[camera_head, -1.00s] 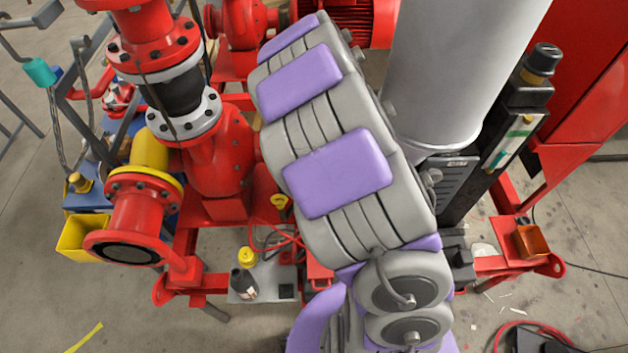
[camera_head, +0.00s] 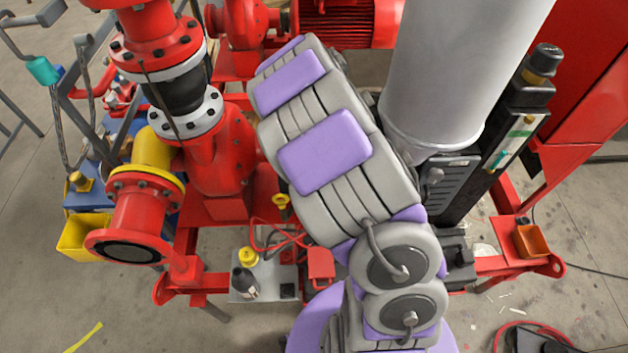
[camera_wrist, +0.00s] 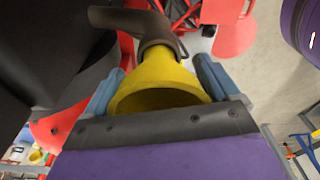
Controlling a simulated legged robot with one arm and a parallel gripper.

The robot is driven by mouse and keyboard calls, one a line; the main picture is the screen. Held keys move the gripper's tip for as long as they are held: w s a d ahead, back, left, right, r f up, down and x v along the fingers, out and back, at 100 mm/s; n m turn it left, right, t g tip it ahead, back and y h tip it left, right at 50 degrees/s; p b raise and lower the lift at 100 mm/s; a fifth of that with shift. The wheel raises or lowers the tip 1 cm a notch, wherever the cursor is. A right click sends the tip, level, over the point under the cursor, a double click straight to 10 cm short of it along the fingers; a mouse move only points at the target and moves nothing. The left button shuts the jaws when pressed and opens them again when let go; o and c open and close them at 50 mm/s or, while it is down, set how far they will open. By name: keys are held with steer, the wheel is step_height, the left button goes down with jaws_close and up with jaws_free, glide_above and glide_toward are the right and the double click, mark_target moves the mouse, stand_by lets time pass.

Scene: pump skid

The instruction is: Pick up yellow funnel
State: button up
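The yellow funnel (camera_wrist: 160,75) is in the wrist view, its wide mouth turned toward the camera. A dark, bent, spout-like tube (camera_wrist: 150,22) meets its narrow end. My gripper (camera_wrist: 160,66) has its blue fingers on either side of the funnel, with the funnel between them. The fingers are spread about as wide as the funnel body. I cannot tell whether they press on it. The near rim is partly hidden by the gripper's dark edge. In the head view I cannot make out the gripper or the funnel.
Red pump pipework (camera_head: 215,150) stands left of my arm and a grey cylinder (camera_head: 455,70) right of it. A yellow bin (camera_head: 85,238) is at the left. Floor at lower left is mostly clear.

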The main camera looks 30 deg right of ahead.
steer(key=shift+d, duration=0.15)
steer(key=c, duration=0.9)
steer(key=shift+r, duration=0.15)
steer(key=shift+r, duration=0.25)
step_height(320, 180, up, 3)
steer(key=shift+f, duration=0.2)
steer(key=shift+s+a+b, duration=1.15)
steer(key=shift+s+b, duration=0.2)
steer(key=shift+s, duration=1.4)
steer(key=shift+s+a+b, duration=1.15)
steer(key=shift+s+b, duration=0.25)
steer(key=shift+s, duration=1.4)
steer(key=shift+s+a+b, duration=1.15)
steer(key=shift+s+b, duration=0.2)
steer(key=shift+s, duration=1.4)
